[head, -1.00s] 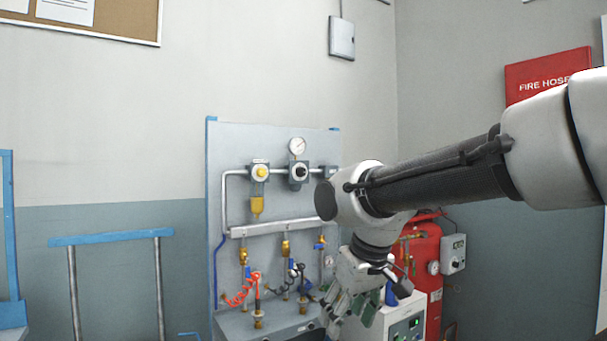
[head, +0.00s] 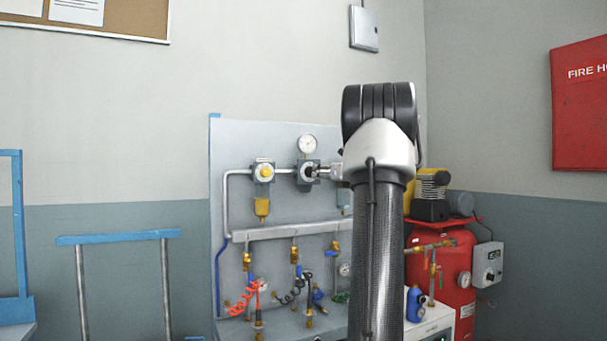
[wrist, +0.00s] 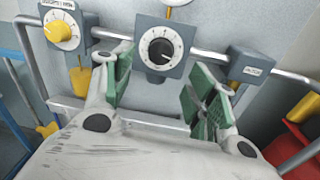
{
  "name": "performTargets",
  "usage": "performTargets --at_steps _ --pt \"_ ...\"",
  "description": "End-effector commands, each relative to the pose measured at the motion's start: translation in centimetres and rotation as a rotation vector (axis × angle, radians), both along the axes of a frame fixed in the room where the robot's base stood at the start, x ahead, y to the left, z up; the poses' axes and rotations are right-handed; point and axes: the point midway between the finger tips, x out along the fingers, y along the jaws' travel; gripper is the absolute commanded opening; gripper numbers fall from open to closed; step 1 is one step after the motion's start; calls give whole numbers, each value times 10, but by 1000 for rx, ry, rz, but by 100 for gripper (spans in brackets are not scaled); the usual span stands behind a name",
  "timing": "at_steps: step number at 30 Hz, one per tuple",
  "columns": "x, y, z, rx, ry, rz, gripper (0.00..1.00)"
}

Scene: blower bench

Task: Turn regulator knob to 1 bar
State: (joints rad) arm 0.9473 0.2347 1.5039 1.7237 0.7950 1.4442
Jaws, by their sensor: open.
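The regulator (head: 306,174) is a grey block with a black knob (wrist: 161,51) on a white numbered dial; the numbers are too small to read. A pale mark on the knob seems to point to the lower right in the wrist view. A round pressure gauge (head: 307,145) sits above it, mostly cut off in the wrist view. My gripper (wrist: 163,88) is open and empty, its green-padded fingers on either side below the knob in the picture.
A yellow-knobbed unit (wrist: 62,31) is left of the regulator, and a grey block (wrist: 250,68) is close on the right. A pipe (wrist: 210,56) joins them. Hoses and brass fittings hang lower on the panel (head: 275,137). A red tank (head: 455,270) stands at the right.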

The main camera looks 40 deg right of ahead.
Motion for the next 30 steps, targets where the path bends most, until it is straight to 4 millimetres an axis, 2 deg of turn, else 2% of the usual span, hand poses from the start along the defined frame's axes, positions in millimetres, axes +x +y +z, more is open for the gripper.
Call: performTargets --at_steps 3,6,19,24,30 --pt "1 -2 1 151 -40 -15 57" --pt "5 -2 1 201 -46 -14 57" --pt "67 -12 0 204 -45 -11 57" --pt "78 -14 0 205 -45 -13 57" --pt "79 -14 0 204 -45 -13 57"
